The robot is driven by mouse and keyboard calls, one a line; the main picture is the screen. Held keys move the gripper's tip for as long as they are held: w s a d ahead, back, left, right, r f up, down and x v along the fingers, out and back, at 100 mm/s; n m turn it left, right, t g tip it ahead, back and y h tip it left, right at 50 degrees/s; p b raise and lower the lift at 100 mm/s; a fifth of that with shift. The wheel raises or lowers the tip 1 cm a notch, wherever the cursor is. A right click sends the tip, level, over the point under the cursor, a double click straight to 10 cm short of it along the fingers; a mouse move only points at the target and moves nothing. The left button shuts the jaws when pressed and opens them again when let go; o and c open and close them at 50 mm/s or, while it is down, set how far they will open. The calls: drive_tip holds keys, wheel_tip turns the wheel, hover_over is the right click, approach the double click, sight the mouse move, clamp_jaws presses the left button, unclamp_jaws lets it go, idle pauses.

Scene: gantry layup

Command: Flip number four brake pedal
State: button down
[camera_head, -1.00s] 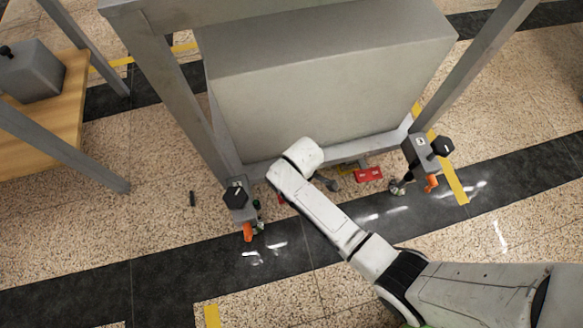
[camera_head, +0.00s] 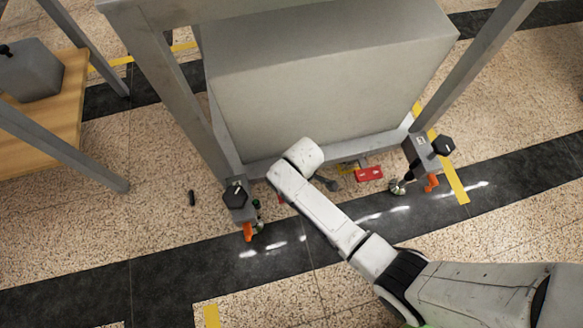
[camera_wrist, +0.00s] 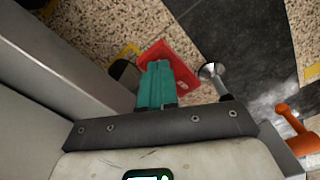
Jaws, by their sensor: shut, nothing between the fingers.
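An orange brake pedal (camera_head: 431,183) shows at the foot of the right gantry post; an orange pedal also shows at the right edge of the wrist view (camera_wrist: 293,124). Another orange pedal (camera_head: 247,231) is at the foot of the left post. I cannot read which one is number four. My gripper (camera_wrist: 157,68) has teal fingers, shut and empty, in front of a red part (camera_wrist: 178,62) in the wrist view; I cannot tell whether they touch. It is apart from the orange pedal. In the head view the fingers are hidden below my arm, and the red part (camera_head: 369,174) lies to its right.
A large grey block (camera_head: 320,90) hangs low between the gantry posts (camera_head: 465,75). Black knobs (camera_head: 443,146) stick out from the posts. A silver round foot (camera_wrist: 211,71) is right of my fingers. A wooden bench (camera_head: 50,140) stands left.

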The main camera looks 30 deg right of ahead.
drive_tip(key=shift+f+b, duration=0.4)
drive_tip(key=shift+f, duration=0.3)
idle(0.3)
drive_tip(key=shift+r, duration=0.15)
wheel_tip(320, 180, up, 7)
drive_tip(key=p, duration=0.8)
idle(0.6)
